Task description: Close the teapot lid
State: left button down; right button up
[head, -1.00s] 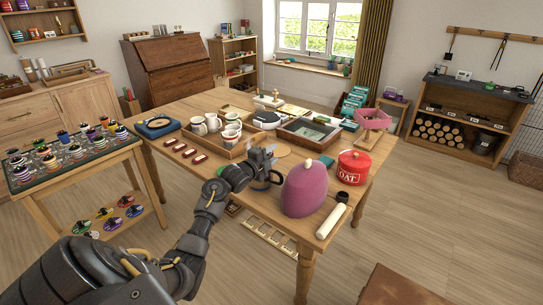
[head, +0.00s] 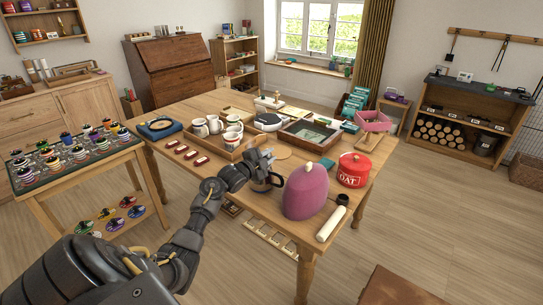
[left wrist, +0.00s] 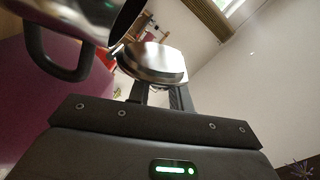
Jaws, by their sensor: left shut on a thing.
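The teapot (head: 265,184) stands on the wooden table, left of the purple tea cosy, partly hidden by my left gripper (head: 265,160). In the left wrist view its shiny metal body (left wrist: 72,14) and dark handle (left wrist: 60,62) show at the upper left, with the dark opening uncovered. The silver lid (left wrist: 155,62) is raised beside the opening. My left gripper (left wrist: 160,94) is shut on the lid; the fingertips are mostly hidden behind it. My right gripper is not in view.
The purple tea cosy (head: 306,192) stands close to the teapot's right. A wooden tray (head: 216,145) with several mugs is behind the gripper. The table's front edge is near.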

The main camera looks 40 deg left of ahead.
pick_arm(q)
jog(key=a+n, duration=0.1)
jog(key=n, duration=0.1)
jog(key=shift+a+n+p, duration=0.2)
jog(key=shift+n+p, duration=0.2)
jog(key=shift+s+a+f+n, duration=0.15)
jog(key=shift+a+n, duration=0.25)
jog(key=shift+n, duration=0.4)
jog(key=shift+a+f+n+t+h, duration=0.15)
jog(key=shift+a+f+n, duration=0.3)
jog(key=shift+n, duration=0.9)
jog(key=shift+a+f+n+t+h, duration=0.1)
jog(key=shift+a+f+n, duration=0.35)
jog(key=shift+n, duration=0.85)
jog(key=shift+a+f+n+t+h, duration=0.15)
jog(key=shift+a+f+n, duration=0.3)
jog(key=shift+n, duration=0.9)
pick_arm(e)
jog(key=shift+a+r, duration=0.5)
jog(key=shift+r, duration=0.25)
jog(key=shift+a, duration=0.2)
pick_arm(q)
jog(key=c, duration=1.3)
grip_release()
jog(key=shift+f, duration=0.1)
jog(key=shift+c, duration=0.2)
